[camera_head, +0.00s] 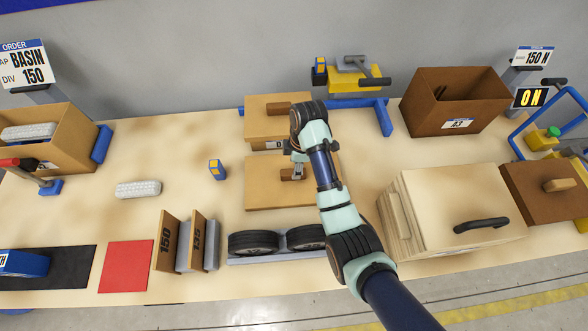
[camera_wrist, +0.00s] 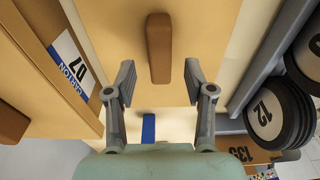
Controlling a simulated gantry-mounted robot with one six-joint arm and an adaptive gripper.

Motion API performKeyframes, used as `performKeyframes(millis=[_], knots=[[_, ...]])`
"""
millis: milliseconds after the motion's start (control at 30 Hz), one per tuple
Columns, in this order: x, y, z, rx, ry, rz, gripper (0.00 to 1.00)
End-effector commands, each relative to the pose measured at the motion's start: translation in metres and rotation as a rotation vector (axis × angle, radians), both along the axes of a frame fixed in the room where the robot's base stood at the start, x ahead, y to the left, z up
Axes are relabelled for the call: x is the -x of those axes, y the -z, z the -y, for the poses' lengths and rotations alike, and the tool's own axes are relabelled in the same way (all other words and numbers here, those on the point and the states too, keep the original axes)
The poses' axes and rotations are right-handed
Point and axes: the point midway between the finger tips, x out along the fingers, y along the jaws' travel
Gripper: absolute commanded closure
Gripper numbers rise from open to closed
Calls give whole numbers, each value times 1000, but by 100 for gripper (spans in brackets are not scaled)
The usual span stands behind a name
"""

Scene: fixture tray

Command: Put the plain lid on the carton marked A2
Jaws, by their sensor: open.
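A tan lid (camera_head: 250,188) with a brown block handle (camera_wrist: 159,48) lies flat on the table in front of a carton (camera_head: 262,132) that has a similar top and handle. That carton's label (camera_wrist: 68,62) seems to read D7. My gripper (camera_head: 297,170) is open above the tan lid, its fingers either side of the handle's line in the wrist view (camera_wrist: 157,82); contact is not visible. A dark brown open carton (camera_head: 425,108) at the back right bears a small label, A2 or A3. A brown lid (camera_head: 530,180) with a light handle is at the far right.
A pale panelled box (camera_head: 430,185) with a black handle stands right of my arm. Wheels on a grey rack (camera_head: 275,256) and upright boards (camera_head: 168,245) are in front. A yellow clamp device (camera_head: 350,80) is behind.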

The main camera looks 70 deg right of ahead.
Motion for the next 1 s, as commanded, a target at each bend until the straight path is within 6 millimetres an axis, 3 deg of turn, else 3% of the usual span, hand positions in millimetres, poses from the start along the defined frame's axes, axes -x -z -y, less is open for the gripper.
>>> performKeyframes(millis=[33, 100, 300, 867, 933, 1000], knots=[[1, -18, 2, 3, 0, 3, 46], [3, -35, 3, 2, 0, 2, 46], [7, -68, 3, -1, 0, 0, 46], [7, -68, 4, 0, -1, 0, 46], [-1, -69, -3, 16, 6, 12, 46], [-26, -73, -27, 62, 32, 55, 46]])
